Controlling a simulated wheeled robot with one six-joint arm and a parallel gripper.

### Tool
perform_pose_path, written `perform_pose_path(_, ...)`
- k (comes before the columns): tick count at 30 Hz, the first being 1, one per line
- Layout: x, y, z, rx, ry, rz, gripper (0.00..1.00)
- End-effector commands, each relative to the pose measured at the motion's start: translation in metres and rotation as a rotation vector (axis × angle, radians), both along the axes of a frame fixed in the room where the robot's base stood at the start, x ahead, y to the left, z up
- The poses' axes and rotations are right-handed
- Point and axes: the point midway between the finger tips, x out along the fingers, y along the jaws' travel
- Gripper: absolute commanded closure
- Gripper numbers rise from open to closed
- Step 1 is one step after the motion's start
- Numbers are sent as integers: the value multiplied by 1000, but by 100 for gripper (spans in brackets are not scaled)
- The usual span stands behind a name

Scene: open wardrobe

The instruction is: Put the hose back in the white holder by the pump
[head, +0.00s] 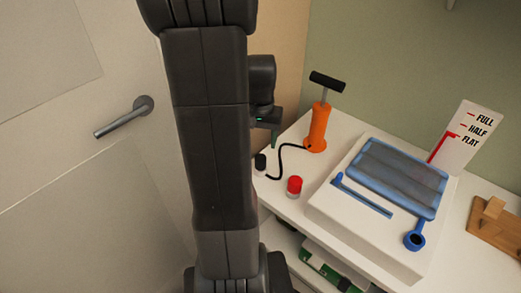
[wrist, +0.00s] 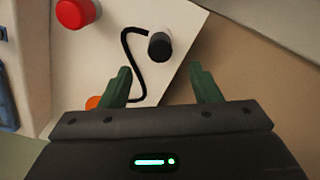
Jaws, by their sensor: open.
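The orange pump (head: 317,130) with a black T-handle stands upright on the white surface. Its thin black hose (head: 281,152) curves left to a black end piece (head: 260,161), which sits at the top of the small white holder (head: 260,172). In the wrist view the black end piece (wrist: 160,46) caps the pale holder (wrist: 180,26), and the hose (wrist: 126,48) bends beside it. I cannot tell how deep it sits. My gripper (wrist: 162,72) is open and empty, its green fingers apart, with the end piece ahead between them. It also shows above the hose in the head view (head: 274,141).
A red-topped white jar or button (head: 295,184) stands close right of the hose. A FULL/HALF/FLAT gauge card (head: 468,135) and a wooden block (head: 492,211) lie right. A door with handle (head: 125,116) is left.

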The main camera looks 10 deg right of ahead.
Motion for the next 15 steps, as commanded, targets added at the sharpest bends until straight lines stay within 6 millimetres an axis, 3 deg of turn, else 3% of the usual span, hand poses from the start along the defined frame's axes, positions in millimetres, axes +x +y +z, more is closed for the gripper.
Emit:
perform_pose_path(1, 1, 0, 13, 0, -3, 0, 43)
perform_pose_path(6, 0, 0, 37, -1, -2, 0, 43)
perform_pose_path(15, 0, 0, 48, 0, 1, 0, 43)
